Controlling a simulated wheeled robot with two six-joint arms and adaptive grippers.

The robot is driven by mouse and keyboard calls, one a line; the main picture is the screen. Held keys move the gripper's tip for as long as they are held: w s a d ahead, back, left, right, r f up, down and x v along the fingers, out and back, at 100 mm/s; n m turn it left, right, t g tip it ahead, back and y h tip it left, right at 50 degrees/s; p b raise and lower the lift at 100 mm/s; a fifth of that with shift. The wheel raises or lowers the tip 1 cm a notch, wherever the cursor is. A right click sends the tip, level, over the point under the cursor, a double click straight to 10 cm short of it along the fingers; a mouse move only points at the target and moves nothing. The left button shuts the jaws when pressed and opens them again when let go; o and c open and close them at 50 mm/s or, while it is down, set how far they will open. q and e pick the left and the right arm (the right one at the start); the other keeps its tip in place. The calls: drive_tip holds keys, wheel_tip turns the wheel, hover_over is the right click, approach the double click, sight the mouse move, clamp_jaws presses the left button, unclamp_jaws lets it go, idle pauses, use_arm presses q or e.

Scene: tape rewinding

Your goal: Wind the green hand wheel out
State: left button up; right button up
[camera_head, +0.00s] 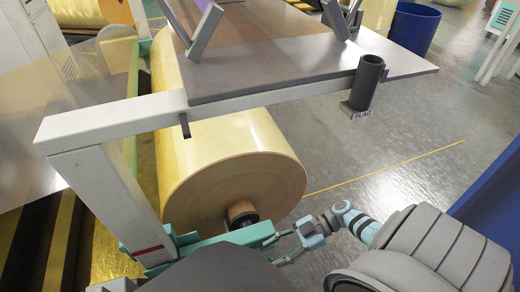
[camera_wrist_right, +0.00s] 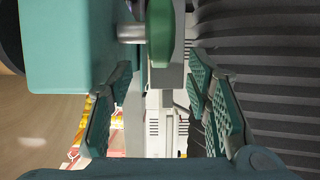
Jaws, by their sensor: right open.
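The green hand wheel (camera_wrist_right: 163,36) shows nearly edge-on at the top middle of the right wrist view, on a grey shaft (camera_wrist_right: 131,33) coming from a teal block (camera_wrist_right: 70,45). My right gripper (camera_wrist_right: 160,95) is open, with its two teal padded fingers on either side of the picture. The wheel lies ahead, between the lines of the fingers, and nothing is held. In the head view my right gripper (camera_head: 291,244) is at the end of the teal bracket (camera_head: 215,244) below the big roll. I cannot make out the wheel clearly there. My left gripper is not in view.
A large yellow roll (camera_head: 235,165) hangs in a white frame (camera_head: 105,190) beneath a grey table top (camera_head: 270,75). A dark cup (camera_head: 367,85) labelled FLAG is at its edge. A blue panel (camera_head: 490,200) stands at right. Bare floor (camera_head: 400,155) lies between.

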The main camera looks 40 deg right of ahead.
sight(266, 258)
drive_tip(key=x, duration=0.4)
drive_tip(key=shift+a+f+b, duration=0.15)
drive_tip(key=shift+b, duration=0.25)
drive_tip(key=shift+w+a+f, duration=0.1)
drive_tip(key=shift+w+a, duration=0.1)
drive_tip(key=shift+a, duration=0.2)
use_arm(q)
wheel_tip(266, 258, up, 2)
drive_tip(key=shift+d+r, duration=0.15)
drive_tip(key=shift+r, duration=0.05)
use_arm(e)
drive_tip(key=shift+c, duration=0.6)
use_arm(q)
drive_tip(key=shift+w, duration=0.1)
use_arm(e)
clamp_jaws()
